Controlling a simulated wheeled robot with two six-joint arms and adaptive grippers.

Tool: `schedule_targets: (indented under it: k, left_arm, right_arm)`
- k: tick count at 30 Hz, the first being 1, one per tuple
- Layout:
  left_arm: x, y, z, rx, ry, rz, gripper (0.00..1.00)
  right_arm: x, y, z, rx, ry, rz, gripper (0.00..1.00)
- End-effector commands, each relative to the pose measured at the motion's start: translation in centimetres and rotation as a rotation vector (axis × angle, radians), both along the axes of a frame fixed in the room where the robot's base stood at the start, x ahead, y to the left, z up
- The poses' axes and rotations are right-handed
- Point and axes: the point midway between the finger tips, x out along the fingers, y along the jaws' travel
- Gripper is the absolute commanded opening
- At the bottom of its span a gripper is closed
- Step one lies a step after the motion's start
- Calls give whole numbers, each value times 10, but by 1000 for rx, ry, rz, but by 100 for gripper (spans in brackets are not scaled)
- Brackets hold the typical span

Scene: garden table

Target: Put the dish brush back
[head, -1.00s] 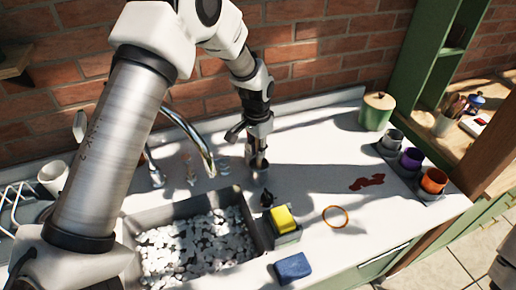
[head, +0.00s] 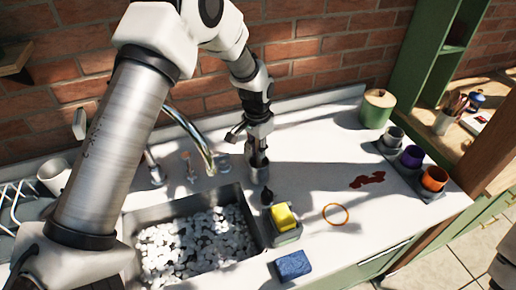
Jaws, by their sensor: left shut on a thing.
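My left gripper (head: 259,170) points down just above the counter, between the tap and the caddy. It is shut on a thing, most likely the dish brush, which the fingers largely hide. A small dark object (head: 266,196) shows just below the fingers, near the sink's back right corner. I cannot tell whether it is part of the held thing or stands apart. The grey caddy (head: 289,237) with a yellow sponge (head: 283,216) stands beside the sink's right edge. My right gripper is not in view.
The sink (head: 247,219) holds many pale pieces. The tap (head: 203,150) stands behind it. A green pot (head: 376,110) and several cups stand at the right.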

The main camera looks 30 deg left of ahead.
Motion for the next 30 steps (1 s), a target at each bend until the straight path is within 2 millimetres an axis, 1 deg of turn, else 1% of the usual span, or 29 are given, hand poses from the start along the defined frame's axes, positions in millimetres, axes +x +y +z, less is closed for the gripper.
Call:
schedule_targets:
  k: [1,2,10,13,30]
  left_arm:
    - [0,0,-1,0,0,0,0]
    - [0,0,-1,0,0,0,28]
    - [0,0,-1,0,0,0,28]
    - [0,0,3,0,0,0,28]
    - [0,1,59,0,0,0,28]
  right_arm:
    - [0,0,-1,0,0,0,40]
    - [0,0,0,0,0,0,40]
    - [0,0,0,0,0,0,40]
    - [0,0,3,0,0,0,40]
    - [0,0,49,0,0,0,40]
